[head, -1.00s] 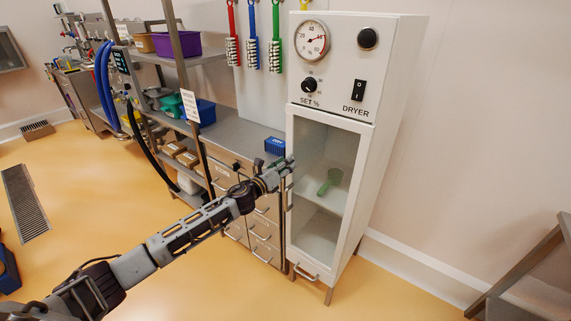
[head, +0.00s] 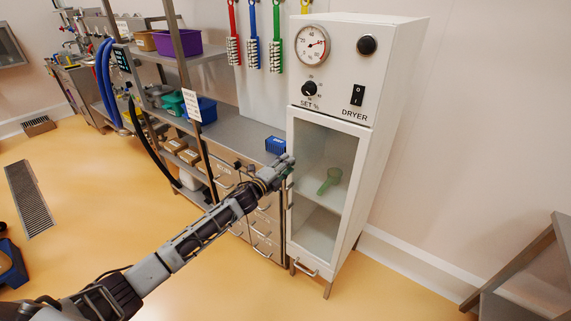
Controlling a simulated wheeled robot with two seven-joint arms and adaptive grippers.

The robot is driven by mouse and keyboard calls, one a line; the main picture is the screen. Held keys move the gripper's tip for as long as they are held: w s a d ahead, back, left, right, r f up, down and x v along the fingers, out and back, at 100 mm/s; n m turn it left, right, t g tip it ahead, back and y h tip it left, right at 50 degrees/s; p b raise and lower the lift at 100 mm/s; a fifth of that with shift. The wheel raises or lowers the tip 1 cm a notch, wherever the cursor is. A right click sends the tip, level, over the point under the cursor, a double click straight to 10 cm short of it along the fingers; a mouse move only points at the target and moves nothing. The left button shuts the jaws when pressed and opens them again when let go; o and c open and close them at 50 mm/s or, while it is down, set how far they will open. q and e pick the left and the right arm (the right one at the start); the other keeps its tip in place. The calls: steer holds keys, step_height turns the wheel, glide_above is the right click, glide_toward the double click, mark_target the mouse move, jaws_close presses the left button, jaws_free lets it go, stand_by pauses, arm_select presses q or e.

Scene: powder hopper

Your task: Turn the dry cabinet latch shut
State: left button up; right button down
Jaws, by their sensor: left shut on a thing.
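The white dry cabinet (head: 378,150) stands at centre right, with a gauge, knobs and a dryer switch on its upper panel. Its glass door (head: 336,150) looks closed, and a green scoop (head: 330,181) lies on the shelf behind the glass. My left gripper (head: 286,163) is at the left edge of the door, where the latch would be. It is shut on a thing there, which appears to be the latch. The gripper hides the latch, so its angle cannot be told. My right gripper is not in view.
Brushes (head: 275,55) hang on the wall behind. A metal frame (head: 525,265) is at the lower right. The orange floor in front is clear.

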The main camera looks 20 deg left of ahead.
arm_select(q)
steer(key=shift+n, duration=0.6)
steer(key=o, duration=1)
steer(key=shift+s+a, duration=0.1)
steer(key=shift+s, duration=0.1)
steer(key=shift+v, duration=5.75)
steer(key=shift+n, duration=0.3)
